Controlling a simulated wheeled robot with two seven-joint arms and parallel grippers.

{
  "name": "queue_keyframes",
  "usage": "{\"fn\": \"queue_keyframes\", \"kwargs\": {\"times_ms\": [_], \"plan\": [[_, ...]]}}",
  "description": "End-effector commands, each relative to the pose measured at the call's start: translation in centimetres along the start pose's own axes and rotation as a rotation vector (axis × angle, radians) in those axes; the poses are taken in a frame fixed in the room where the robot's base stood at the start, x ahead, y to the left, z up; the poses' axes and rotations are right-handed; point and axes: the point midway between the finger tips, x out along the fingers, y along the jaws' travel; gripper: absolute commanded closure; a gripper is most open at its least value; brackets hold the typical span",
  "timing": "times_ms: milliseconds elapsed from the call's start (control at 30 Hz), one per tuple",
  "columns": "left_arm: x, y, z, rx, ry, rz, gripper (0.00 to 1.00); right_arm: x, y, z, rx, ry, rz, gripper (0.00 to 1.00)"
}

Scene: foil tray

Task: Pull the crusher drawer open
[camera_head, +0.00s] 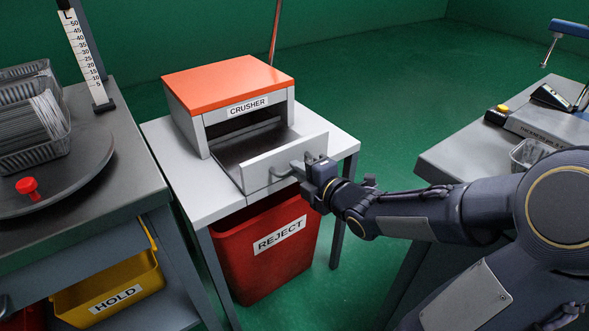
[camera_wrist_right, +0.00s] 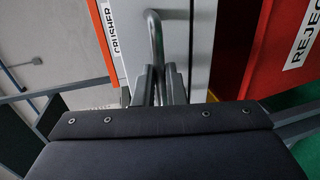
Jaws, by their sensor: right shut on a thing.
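The crusher (camera_head: 228,90) is a grey box with an orange top and a CRUSHER label, standing on a small white table. Its drawer (camera_head: 262,170) is pulled out at the front, and its dark inside shows behind the white front panel. A grey bar handle (camera_head: 284,173) is on the drawer front; it also shows in the right wrist view (camera_wrist_right: 155,38). My right gripper (camera_head: 309,168) is at the handle, and its fingers (camera_wrist_right: 158,85) are shut on it in the right wrist view. My left gripper is in neither view.
A red REJECT bin (camera_head: 266,262) stands under the white table (camera_head: 177,150). At left is a bench with a turntable (camera_head: 90,160), wire baskets (camera_head: 30,120) and a yellow HOLD bin (camera_head: 110,290) below. A grey bench (camera_head: 450,150) with instruments stands at right.

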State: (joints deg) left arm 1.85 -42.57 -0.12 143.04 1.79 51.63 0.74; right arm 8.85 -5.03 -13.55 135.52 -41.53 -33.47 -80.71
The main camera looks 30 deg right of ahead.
Motion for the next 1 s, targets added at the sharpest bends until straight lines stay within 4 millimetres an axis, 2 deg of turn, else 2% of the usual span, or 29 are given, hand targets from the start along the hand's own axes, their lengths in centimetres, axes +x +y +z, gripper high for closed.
{"fn": "queue_keyframes", "kwargs": {"times_ms": [433, 467, 600, 867, 1000], "plan": [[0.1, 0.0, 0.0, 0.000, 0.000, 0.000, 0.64, -0.3, -0.1, 0.1, 0.001, -0.002, -0.002, 1.00], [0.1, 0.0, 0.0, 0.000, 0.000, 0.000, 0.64, -0.3, -0.1, 0.1, 0.001, -0.002, -0.002, 0.85], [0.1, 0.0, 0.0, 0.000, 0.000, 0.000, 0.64, -0.3, -0.1, 0.1, 0.001, -0.001, -0.001, 0.69], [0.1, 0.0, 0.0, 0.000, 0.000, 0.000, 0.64, -0.4, 0.0, 0.0, 0.000, -0.001, 0.000, 0.69], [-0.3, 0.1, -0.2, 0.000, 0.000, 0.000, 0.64, -1.6, 0.2, 0.1, 0.000, -0.003, 0.001, 0.69]]}}
